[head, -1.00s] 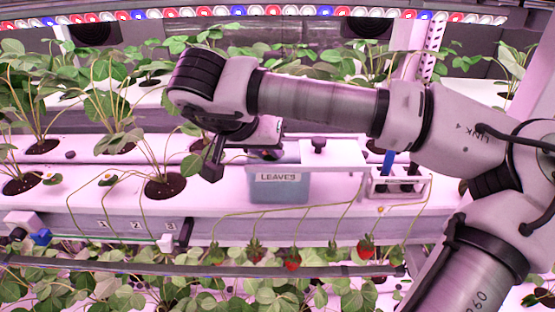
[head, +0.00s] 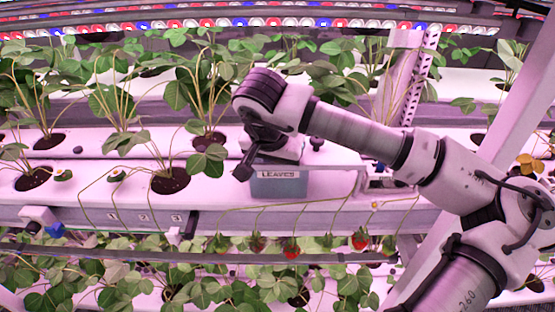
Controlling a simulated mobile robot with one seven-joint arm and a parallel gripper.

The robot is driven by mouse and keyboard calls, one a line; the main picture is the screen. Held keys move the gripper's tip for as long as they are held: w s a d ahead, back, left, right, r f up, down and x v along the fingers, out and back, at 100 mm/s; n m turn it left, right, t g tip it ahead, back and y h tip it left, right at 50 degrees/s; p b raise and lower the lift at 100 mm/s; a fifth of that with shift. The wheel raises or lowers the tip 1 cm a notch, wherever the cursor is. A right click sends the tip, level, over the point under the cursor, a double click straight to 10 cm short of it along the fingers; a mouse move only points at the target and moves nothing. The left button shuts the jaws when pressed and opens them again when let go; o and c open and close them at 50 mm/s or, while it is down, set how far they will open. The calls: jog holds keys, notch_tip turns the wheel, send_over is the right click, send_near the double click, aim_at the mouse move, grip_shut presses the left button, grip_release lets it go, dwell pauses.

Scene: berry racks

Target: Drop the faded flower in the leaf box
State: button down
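The leaf box (head: 283,188) is a blue-grey bin with a white label reading LEAVES, set in the front of the white rack. My gripper (head: 246,168) hangs at the box's upper left, with a dark finger pointing down and left. The wrist and hand cover the box's upper part and opening. I cannot tell whether the gripper is open or shut, or whether it holds anything. Small yellowish flower-like spots show on the left shelf (head: 117,175) and near the right stems (head: 375,205). I cannot tell which flower is faded.
Strawberry plants in dark pots (head: 170,181) stand left of the box. Red berries (head: 291,249) hang on thin stems below it. A dark rail (head: 130,254) runs along the front. A slanted white post (head: 498,110) stands at the right, near my arm.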

jog(key=shift+f+b, duration=0.35)
jog(key=shift+b, duration=0.2)
jog(key=shift+s+f, duration=0.15)
jog(key=shift+f, duration=0.05)
jog(key=shift+s+f+b, duration=0.1)
jog(key=shift+f+b, duration=0.05)
jog(key=shift+b, duration=0.25)
jog(key=c, duration=1.3)
grip_release()
jog(key=shift+f, duration=0.1)
jog(key=shift+r+p, duration=0.75)
jog(key=shift+p, duration=0.3)
jog(key=shift+s+r+b, duration=0.1)
jog(key=shift+r+b, duration=0.25)
jog(key=shift+b, duration=0.25)
jog(key=b+v, duration=0.2)
jog(key=v, duration=0.9)
jog(key=shift+r, duration=0.2)
